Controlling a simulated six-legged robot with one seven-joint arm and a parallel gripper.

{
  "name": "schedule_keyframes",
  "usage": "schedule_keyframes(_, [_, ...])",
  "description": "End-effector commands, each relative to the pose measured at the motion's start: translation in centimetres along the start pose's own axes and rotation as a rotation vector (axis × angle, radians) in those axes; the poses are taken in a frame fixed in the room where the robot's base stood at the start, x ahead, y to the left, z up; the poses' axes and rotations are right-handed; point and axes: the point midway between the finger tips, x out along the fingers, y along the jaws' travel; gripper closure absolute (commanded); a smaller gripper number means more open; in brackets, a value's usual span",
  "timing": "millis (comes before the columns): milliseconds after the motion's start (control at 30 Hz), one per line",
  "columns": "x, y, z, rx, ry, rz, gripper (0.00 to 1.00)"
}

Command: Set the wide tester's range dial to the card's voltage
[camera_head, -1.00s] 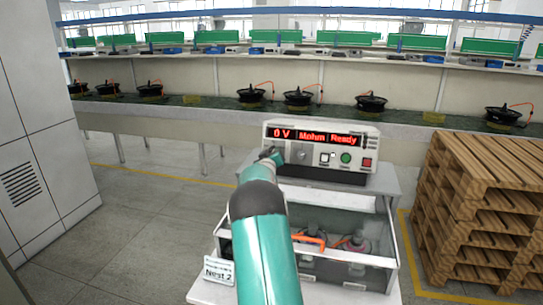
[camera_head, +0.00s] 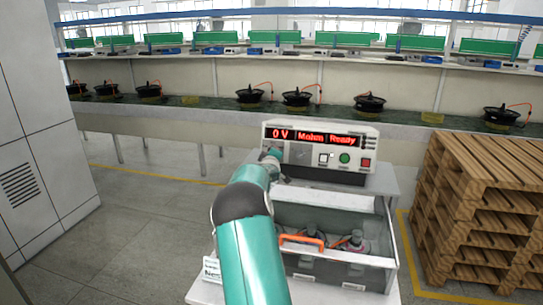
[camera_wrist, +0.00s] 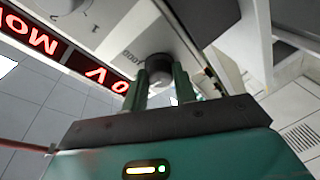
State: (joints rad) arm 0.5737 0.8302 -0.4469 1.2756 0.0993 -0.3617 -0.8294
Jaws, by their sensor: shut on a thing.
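The wide tester (camera_head: 318,172) is a light box with a red display (camera_head: 314,136) reading "0 V", "Mohm" and "Ready". Its range dial (camera_wrist: 159,68) is a dark round knob at the upper middle of the wrist view, with small printed markings around it that I cannot read surely. My gripper (camera_wrist: 160,85) is shut on the dial, one finger on each side. In the head view, my gripper (camera_head: 269,154) is at the tester's left front, hiding the dial. A white card (camera_head: 212,269) stands at the lower left, partly covered by my arm; no voltage is legible on it.
A clear-walled box (camera_head: 345,268) with an orange handle (camera_head: 301,240) stands in front of the tester. Square white, round green and red buttons (camera_head: 345,158) lie right of the dial. Stacked wooden pallets (camera_head: 480,215) stand at the right. The floor at left is free.

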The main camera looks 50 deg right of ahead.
Motion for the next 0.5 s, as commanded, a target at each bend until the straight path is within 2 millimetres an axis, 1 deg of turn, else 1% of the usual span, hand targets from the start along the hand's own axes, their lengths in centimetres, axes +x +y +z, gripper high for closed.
schedule_keyframes(300, [0.00, -0.01, 0.08, -0.001, -0.001, 0.000, 0.95])
schedule_keyframes(333, [0.00, -0.01, 0.08, -0.001, -0.001, 0.000, 0.69])
schedule_keyframes(400, [0.00, -0.01, 0.07, -0.001, -0.001, 0.000, 0.55])
schedule_keyframes(433, [0.00, -0.01, 0.07, 0.000, -0.001, 0.000, 0.51])
schedule_keyframes(500, [0.00, -0.01, 0.06, 0.000, -0.001, 0.000, 0.51])
